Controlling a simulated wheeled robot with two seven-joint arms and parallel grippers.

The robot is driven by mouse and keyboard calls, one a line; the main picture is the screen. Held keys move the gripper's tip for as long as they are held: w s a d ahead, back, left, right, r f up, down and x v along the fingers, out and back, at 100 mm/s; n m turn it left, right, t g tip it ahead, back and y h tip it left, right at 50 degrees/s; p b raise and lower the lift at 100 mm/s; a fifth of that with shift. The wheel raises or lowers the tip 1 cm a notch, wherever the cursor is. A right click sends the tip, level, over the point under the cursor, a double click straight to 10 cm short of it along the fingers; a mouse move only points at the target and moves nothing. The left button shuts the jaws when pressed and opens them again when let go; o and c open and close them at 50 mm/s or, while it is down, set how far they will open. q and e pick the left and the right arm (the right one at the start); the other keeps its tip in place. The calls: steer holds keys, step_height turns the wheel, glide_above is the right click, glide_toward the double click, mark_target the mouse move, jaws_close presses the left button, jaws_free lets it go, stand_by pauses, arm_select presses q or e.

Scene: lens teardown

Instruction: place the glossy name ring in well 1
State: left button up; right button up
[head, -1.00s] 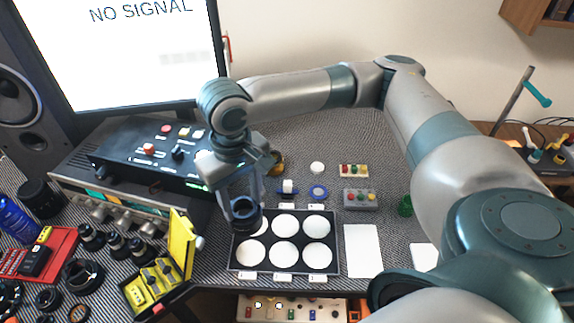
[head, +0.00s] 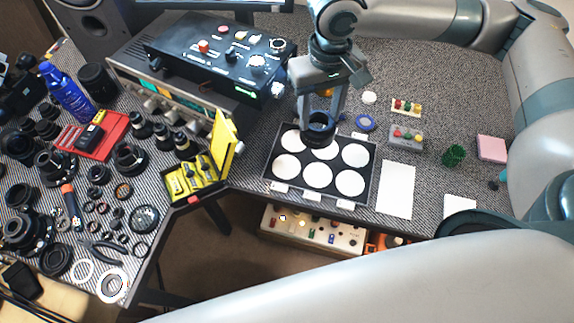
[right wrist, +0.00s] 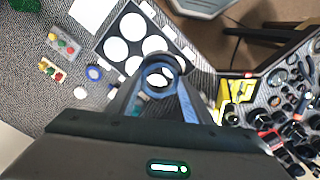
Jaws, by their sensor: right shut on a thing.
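The name ring (head: 320,132), a dark ring with a bluish sheen, is in my right gripper (head: 321,116). This gripper is shut on it, pointing down. In the head view the ring overlaps the back edge of the black tray (head: 268,178), by the back-left and back-middle wells. It looks held above the tray; the exact gap is unclear. The tray has several round white wells, and its small labels are unreadable, so I cannot tell which is well 1. In the right wrist view the ring (right wrist: 160,71) sits between the fingertips, in front of the wells. My left gripper is not in view.
The yellow open case (head: 222,140) stands left of the tray, and the black control box (head: 225,55) behind it. A blue tape roll (head: 365,122) and grey button block (head: 407,139) lie behind and right. A white sheet (head: 396,190) lies right. Lens parts crowd the left table.

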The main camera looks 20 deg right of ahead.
mark_target(327, 136)
steer(key=s+f+n, duration=0.1)
steer(key=n, duration=0.6)
steer(key=f+n+p, duration=0.1)
steer(key=f+n, duration=0.1)
steer(key=n, duration=0.6)
steer(key=s+f+n+p, duration=0.1)
steer(key=f+n, duration=0.1)
steer(key=n, duration=0.5)
steer(key=shift+s+d+f+n, duration=0.15)
steer(key=shift+s+d+n, duration=0.1)
steer(key=shift+s+n, duration=0.05)
steer(key=n, duration=0.3)
steer(key=f+n, duration=0.1)
steer(key=n, duration=0.1)
steer(key=shift+s+d, duration=0.1)
steer(key=shift+s, duration=0.3)
steer(key=n, duration=0.3)
steer(key=s+f+n, duration=0.1)
steer(key=n, duration=0.2)
steer(key=f+n+p, duration=0.1)
steer(key=n, duration=0.2)
steer(key=shift+s+d, duration=0.2)
steer(key=shift+w+a, duration=0.1)
steer(key=w+a+f+p, duration=0.3)
steer(key=w+a+f, duration=0.3)
steer(key=w, duration=0.3)
steer(key=shift+a+f+p, duration=0.35)
steer(key=shift+a+f, duration=0.05)
steer(key=shift+f, duration=0.05)
